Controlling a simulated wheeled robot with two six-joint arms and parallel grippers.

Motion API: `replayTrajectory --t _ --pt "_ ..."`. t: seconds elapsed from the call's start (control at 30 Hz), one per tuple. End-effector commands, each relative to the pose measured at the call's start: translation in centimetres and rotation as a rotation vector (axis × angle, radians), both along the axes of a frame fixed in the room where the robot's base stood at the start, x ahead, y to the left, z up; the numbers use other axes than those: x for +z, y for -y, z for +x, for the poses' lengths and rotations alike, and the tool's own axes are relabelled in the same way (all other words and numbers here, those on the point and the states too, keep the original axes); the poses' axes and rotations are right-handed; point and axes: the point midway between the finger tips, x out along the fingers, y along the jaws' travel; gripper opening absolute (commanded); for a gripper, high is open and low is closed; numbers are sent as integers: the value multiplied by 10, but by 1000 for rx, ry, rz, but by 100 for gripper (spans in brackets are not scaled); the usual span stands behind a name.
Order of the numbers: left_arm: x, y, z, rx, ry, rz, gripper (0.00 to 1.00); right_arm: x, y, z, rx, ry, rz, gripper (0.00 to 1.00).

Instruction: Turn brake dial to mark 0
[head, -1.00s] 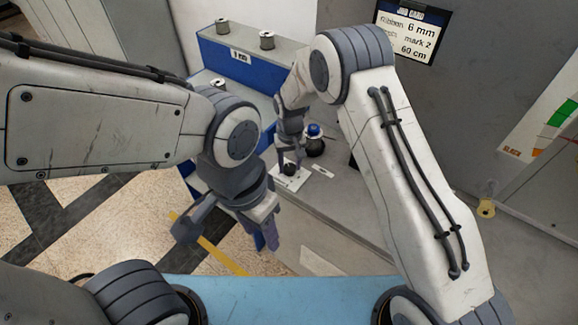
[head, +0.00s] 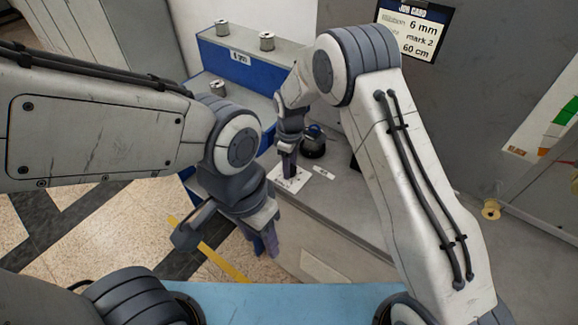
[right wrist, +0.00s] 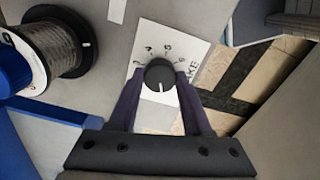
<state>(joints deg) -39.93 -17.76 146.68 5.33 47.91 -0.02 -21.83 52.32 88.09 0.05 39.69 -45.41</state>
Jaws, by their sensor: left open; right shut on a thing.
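The brake dial (right wrist: 160,72) is a round black knob with a white pointer line on a white plate (right wrist: 188,52). In the right wrist view, marks around 3 to 6 show along the plate's far side. The pointer points down in the picture, toward my gripper, away from those marks; the mark it faces is hidden. My right gripper (right wrist: 160,84) is shut on the dial, one finger on each side. In the head view the right gripper (head: 289,172) stands over the plate and mostly hides the dial. My left gripper (head: 264,244) is open and empty, lower in the view and apart from the plate.
A dark spool with a blue top (head: 314,143) stands close beside the right gripper. A job card (head: 411,32) reads 6 mm, mark 2, 60 cm. The grey bench (head: 345,208) is clear in front of the plate.

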Motion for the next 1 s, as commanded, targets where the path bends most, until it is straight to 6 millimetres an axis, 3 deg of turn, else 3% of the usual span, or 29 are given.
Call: replayTrajectory --t 0.43,1.0 --pt "-4 0 0 0 0 0 50 3 1 5 297 15 2 0" --pt "-5 0 0 0 0 0 50 4 1 6 376 17 0 0"
